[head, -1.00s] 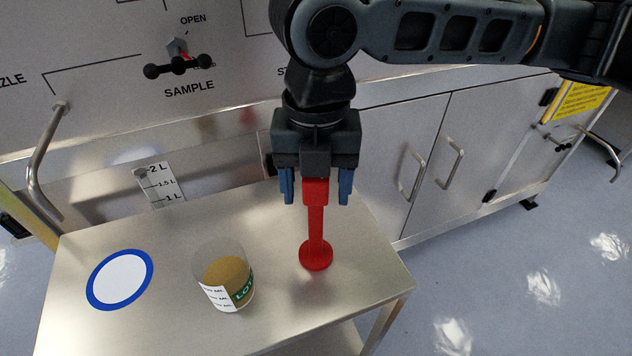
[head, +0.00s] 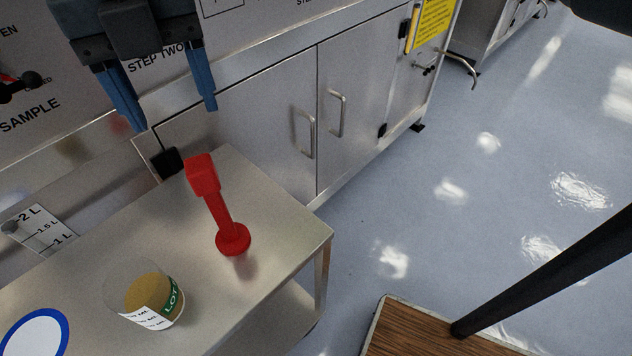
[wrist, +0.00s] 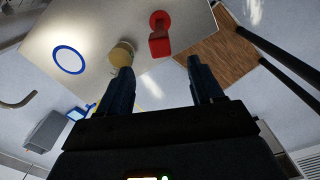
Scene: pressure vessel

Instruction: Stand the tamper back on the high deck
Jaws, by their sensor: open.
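The red tamper (head: 217,205) stands upright on the steel table (head: 275,215), on its round foot with its block-shaped head up. It also shows from above in the wrist view (wrist: 160,40). My gripper (head: 170,112) is open and empty, above the tamper and a little to its left in the head view. Clear space shows between its blue fingers and the tamper. In the wrist view the fingers (wrist: 163,78) are spread wide with nothing between them.
A clear cup of brown powder (head: 150,300) stands left of the tamper, close by. A blue-ringed white disc (head: 35,335) lies further left. Steel cabinets with handles (head: 305,125) stand behind. A wood-topped platform (head: 410,330) with a black post is at lower right, with open floor beyond.

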